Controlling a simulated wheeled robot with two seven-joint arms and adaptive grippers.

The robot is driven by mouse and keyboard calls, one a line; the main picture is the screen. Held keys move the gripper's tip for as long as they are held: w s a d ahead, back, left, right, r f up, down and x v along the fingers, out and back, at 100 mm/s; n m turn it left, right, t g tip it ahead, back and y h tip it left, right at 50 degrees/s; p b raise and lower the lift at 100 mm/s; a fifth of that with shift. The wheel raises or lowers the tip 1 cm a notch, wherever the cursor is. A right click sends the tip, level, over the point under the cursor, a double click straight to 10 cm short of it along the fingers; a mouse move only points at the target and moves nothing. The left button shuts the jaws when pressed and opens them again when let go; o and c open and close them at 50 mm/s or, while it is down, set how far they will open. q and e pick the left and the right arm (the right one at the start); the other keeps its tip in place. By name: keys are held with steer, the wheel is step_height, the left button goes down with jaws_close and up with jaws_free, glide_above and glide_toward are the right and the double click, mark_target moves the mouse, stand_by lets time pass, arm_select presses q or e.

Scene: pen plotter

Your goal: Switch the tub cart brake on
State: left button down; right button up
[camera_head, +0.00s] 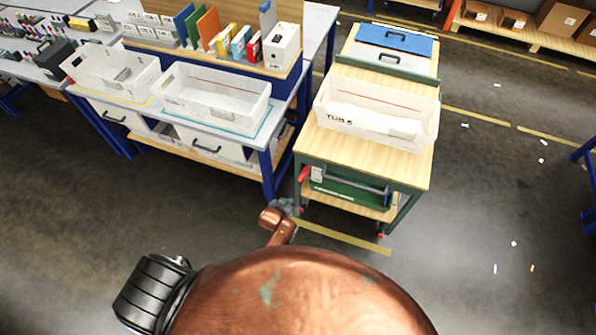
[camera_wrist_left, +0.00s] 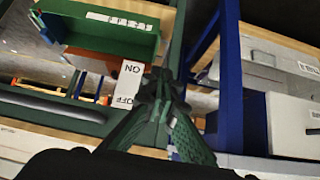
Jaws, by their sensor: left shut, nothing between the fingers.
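The tub cart (camera_head: 345,160) has a wooden top, green frame and lower shelf. A small red lever (camera_head: 303,174) sits at its front left corner, beside a pale plate (camera_head: 317,173). In the left wrist view the white ON/OFF plate (camera_wrist_left: 128,79) appears turned round, with ON above OFF. My left gripper (camera_head: 284,205) is below and left of the lever. In the left wrist view my left gripper (camera_wrist_left: 162,78) is shut and empty, its fingertips beside the plate's right edge. I cannot tell whether they touch anything. The lever is not clear there. My right gripper is out of view.
A white tub (camera_head: 375,112) stands on the cart. A blue-legged workbench (camera_head: 271,125) with clear bins stands close to its left, leaving a narrow gap. The floor right of the cart (camera_head: 490,200) is mostly open, with small litter.

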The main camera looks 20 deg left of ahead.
arm_select(q)
steer(key=w+r+p, duration=0.1)
steer(key=w+r, duration=0.2)
steer(key=r, duration=0.4)
steer(key=w+r+t+p, duration=0.1)
steer(key=w+r, duration=0.3)
steer(key=r, duration=0.3)
steer(key=shift+t+p, duration=0.3)
steer(key=shift+p, duration=0.1)
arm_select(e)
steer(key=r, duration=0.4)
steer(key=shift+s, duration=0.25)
arm_select(q)
steer(key=shift+w+d, duration=0.1)
